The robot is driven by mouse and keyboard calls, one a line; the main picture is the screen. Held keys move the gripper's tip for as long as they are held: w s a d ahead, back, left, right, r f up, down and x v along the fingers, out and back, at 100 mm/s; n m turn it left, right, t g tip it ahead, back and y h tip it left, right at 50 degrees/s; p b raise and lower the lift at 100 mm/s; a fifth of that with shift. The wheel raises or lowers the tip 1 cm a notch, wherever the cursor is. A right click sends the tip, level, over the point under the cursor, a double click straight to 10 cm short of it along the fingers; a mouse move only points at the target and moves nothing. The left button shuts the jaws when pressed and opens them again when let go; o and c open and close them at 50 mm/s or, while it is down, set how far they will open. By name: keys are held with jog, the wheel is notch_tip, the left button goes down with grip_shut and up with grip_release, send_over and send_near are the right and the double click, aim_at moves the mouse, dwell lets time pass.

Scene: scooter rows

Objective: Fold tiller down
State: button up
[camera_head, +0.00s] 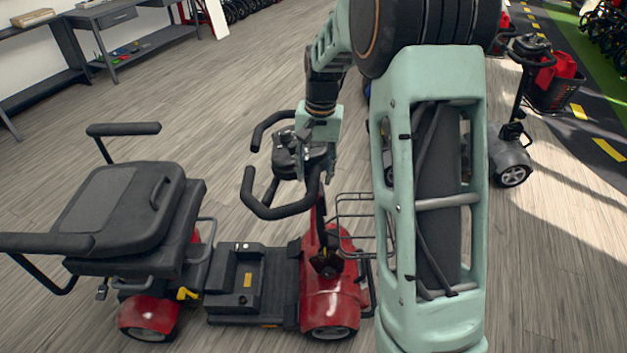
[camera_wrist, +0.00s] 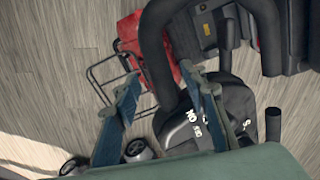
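The red scooter (camera_head: 330,290) stands on the wood floor with its black seat at left. Its tiller (camera_head: 322,238) is upright, topped by looped black handlebars (camera_head: 283,211) and a dark control head (camera_head: 288,160). My gripper (camera_head: 312,175) is over the control head, pointing down; its fingers partly overlap the handlebar in this view. In the wrist view my gripper (camera_wrist: 160,72) has its two fingers apart, with the handlebar loop (camera_wrist: 158,55) showing between them. The control head (camera_wrist: 208,115) is beside and behind the right finger. I cannot tell whether a finger touches the bar. The tiller's base is partly hidden.
A wire front basket (camera_head: 352,208) is partly behind my arm. A second scooter (camera_head: 508,150) with a red bag (camera_head: 560,70) in its basket stands at right. Workbenches (camera_head: 110,15) line the back left. The floor between is clear.

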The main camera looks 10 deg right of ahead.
jog(key=shift+a+f, duration=0.1)
jog(key=shift+f, duration=1.25)
jog(key=shift+c, duration=0.6)
grip_shut()
